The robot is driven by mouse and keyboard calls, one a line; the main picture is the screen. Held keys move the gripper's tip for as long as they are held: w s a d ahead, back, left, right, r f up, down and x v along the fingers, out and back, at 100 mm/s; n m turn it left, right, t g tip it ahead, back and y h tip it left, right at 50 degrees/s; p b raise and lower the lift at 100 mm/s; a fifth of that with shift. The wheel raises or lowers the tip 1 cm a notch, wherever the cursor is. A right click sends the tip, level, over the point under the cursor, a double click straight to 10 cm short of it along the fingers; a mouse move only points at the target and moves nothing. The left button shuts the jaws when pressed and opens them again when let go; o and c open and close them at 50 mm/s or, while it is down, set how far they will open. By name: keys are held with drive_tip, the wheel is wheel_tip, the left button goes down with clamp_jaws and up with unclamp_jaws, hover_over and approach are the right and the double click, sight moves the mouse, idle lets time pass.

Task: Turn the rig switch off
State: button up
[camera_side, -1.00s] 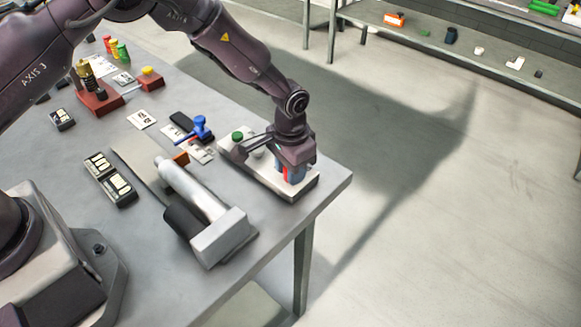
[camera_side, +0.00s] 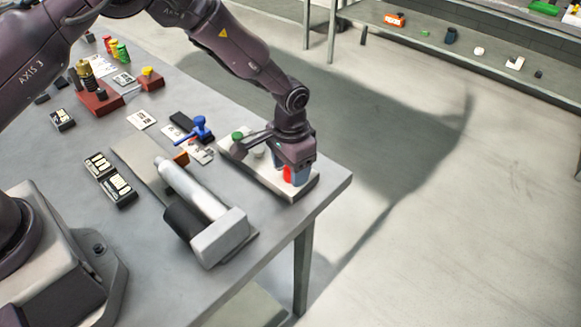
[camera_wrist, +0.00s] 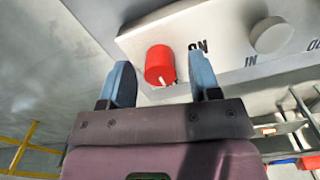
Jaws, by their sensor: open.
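The rig switch, a red round knob (camera_wrist: 160,65) with a small white pointer mark, sits on a pale control panel (camera_wrist: 215,22). In the wrist view the letters "ON" show just right of the knob, and the mark is at its lower edge. In the side view the red knob (camera_side: 288,174) shows partly behind my gripper, at the near end of the panel (camera_side: 268,180). My gripper (camera_wrist: 160,70) is open, its two blue fingers on either side of the knob with gaps visible. Any "OFF" lettering is not visible.
A pale round knob (camera_wrist: 272,37) with "IN" beside it is farther along the panel, and a green knob (camera_side: 238,136) is at the far end. A silver cylinder fixture (camera_side: 190,190) and a blue-handled item (camera_side: 198,129) stand nearby. The table corner is close right.

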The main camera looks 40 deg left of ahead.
wheel_tip(320, 180, up, 12)
drive_tip(key=shift+r, duration=0.15)
idle(0.4)
drive_tip(key=s+a+r+t, duration=0.2)
drive_tip(key=s+a+r, duration=0.2)
drive_tip(key=s+r, duration=0.2)
drive_tip(key=s+a+r+n+t, duration=0.1)
drive_tip(key=s+a+r, duration=0.3)
drive_tip(key=s, duration=0.7)
drive_tip(key=s+a+r+n+t, duration=0.1)
drive_tip(key=s+a+r, duration=0.3)
drive_tip(key=s+r, duration=0.4)
drive_tip(key=shift+s+a+r+t, duration=0.2)
drive_tip(key=shift+s+r+t, duration=0.15)
drive_tip(key=shift+s+t, duration=0.4)
drive_tip(key=shift+w, duration=0.1)
